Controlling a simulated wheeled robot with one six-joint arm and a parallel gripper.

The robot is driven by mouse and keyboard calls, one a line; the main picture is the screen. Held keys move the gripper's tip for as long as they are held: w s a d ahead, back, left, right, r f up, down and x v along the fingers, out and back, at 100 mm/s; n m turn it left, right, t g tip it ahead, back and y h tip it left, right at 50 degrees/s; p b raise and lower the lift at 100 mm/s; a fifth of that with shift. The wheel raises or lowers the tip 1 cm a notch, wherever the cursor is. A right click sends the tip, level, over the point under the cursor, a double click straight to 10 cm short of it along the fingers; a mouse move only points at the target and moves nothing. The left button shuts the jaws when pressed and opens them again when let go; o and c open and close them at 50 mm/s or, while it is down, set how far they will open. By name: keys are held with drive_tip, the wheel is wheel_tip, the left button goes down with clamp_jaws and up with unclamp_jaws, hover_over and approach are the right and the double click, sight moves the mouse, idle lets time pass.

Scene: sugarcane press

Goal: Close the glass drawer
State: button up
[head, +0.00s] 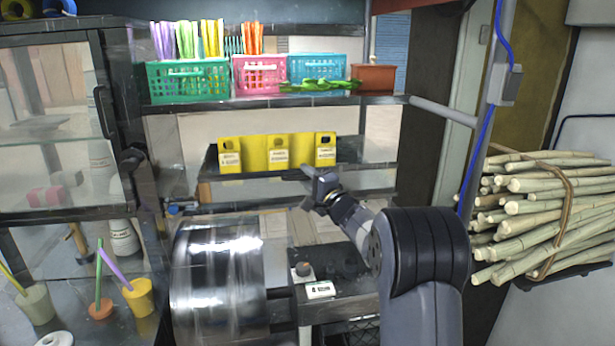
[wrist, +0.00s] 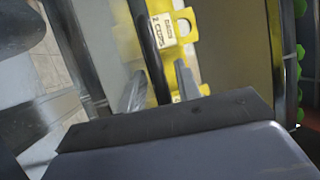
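The drawer (head: 237,178) is a dark, shallow tray under the upper shelf, and it seems pulled forward. Yellow holders (head: 278,140) with round holes and white labels stand in it. In the wrist view a yellow holder (wrist: 185,25) has a label reading like "CUPS". My gripper (head: 303,174) is at the front edge of the drawer, right of its middle. In the wrist view the two fingers of my gripper (wrist: 160,88) are apart. A dark bar (wrist: 150,45), likely the drawer's front edge, runs between them; contact cannot be told.
Baskets (head: 188,80) and a brown pot (head: 373,78) stand on the shelf above. A shiny metal drum (head: 217,275) is below left. A glass-door cabinet (head: 55,120) stands at left. A cane bundle (head: 550,205) is at right.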

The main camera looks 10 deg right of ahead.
drive_tip(key=shift+c, duration=0.3)
clamp_jaws()
idle(0.3)
